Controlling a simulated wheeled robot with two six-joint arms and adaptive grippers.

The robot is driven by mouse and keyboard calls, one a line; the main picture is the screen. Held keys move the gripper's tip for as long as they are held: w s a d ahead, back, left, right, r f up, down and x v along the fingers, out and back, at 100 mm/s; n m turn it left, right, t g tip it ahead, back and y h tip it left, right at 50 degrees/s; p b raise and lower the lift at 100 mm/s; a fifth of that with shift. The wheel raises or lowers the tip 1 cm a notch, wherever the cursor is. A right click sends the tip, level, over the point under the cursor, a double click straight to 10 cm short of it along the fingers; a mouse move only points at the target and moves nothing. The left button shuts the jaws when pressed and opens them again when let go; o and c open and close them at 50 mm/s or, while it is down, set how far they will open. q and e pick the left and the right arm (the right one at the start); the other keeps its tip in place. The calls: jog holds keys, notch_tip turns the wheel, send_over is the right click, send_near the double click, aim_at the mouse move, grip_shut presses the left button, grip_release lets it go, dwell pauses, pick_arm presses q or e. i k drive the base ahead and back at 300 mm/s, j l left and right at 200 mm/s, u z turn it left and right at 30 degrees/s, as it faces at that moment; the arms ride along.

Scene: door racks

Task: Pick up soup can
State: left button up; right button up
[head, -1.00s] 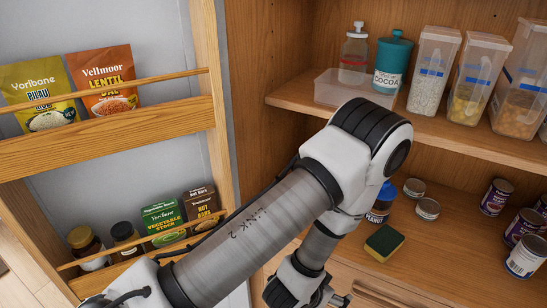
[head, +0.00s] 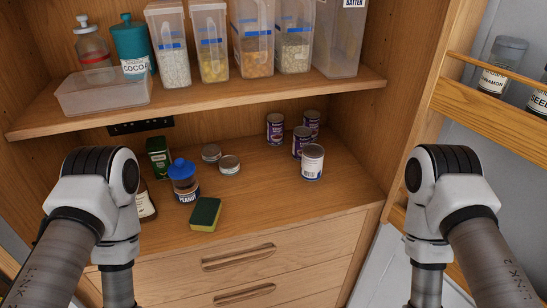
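A group of upright cans stands on the right of the lower shelf in the head view. One can with its white barcode side facing me (head: 312,163) is nearest the front. Purple-labelled cans stand behind it: one close behind (head: 301,143), one to the left (head: 275,129) and one at the back (head: 311,121). The labels are too small to read, so I cannot tell which is soup. Both my arms reach down at the sides of the view, apart from the cans. Both grippers are below the picture edge.
Left of the cans are two low tins (head: 229,165), a blue-lidded peanut jar (head: 185,182), a sponge (head: 205,214) and a green tin (head: 159,157). An upper shelf (head: 230,98) overhangs them. A door rack (head: 480,98) stands at right. The shelf front before the cans is clear.

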aim_at(313, 154)
jog(key=k+z, duration=0.15)
jog(key=z, duration=0.15)
jog(key=k+l+z, duration=0.2)
jog(key=z, duration=0.2)
jog(key=k+l+z, duration=0.15)
jog(key=l+z, duration=0.25)
